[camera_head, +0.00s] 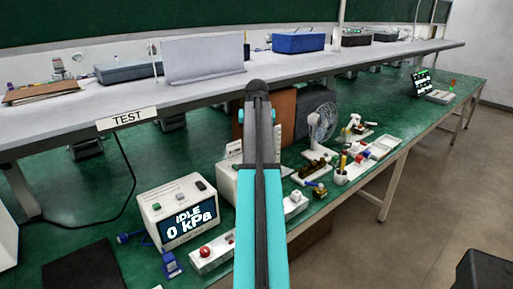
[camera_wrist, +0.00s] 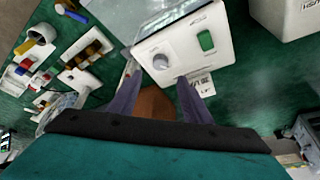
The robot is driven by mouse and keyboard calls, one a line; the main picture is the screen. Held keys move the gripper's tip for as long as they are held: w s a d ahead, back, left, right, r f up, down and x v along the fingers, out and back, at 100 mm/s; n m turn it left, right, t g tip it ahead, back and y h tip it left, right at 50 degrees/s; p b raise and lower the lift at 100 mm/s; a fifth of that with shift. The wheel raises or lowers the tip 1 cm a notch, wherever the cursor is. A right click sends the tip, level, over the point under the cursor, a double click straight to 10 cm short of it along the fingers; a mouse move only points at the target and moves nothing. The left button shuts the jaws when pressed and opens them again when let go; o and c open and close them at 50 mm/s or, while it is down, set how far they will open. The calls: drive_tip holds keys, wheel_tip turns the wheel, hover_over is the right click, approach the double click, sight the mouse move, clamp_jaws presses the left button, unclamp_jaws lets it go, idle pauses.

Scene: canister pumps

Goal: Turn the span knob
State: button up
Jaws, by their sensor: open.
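I cannot read a label that names the knob. My gripper (camera_wrist: 157,78) is open, with its two dark fingers pointing at the box. The knob shows between and just beyond the fingertips, and I see no contact. In the head view my arm hides my gripper and the knob. A white box (camera_head: 226,180) shows partly behind the arm there.
A white unit (camera_head: 180,210) reading "IDLE 0 kPa" stands left of my arm. A strip with a red button (camera_head: 205,252) lies in front. A fan (camera_head: 322,122), a pen cup (camera_head: 341,177) and small parts stand to the right. The shelf (camera_head: 60,112) overhangs the green bench.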

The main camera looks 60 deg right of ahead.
drive_tip(key=shift+v, duration=2.35)
